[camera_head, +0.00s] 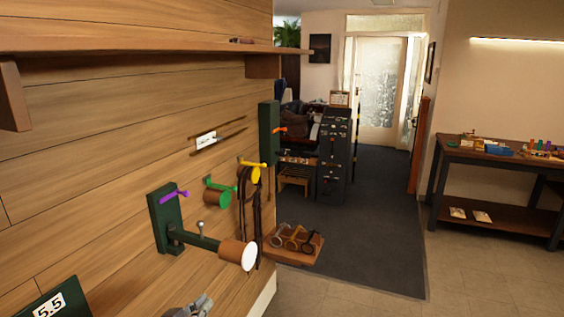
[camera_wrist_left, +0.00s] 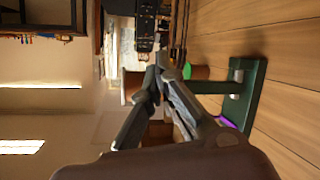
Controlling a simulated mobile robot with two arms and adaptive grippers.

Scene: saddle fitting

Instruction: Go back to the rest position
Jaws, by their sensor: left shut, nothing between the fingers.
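My left gripper (camera_head: 192,307) shows at the bottom edge of the head view, low in front of the wood-panelled wall, with most of it cut off. In the left wrist view its fingers (camera_wrist_left: 158,78) are shut with nothing between them. The wrist view is turned on its side. The bracket also shows in the wrist view (camera_wrist_left: 250,90), behind the fingers. My right gripper is not in view.
A dark green sign marked 5.5 (camera_head: 50,304) is at the lower left. A wooden shelf (camera_head: 130,52) runs along the wall above.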

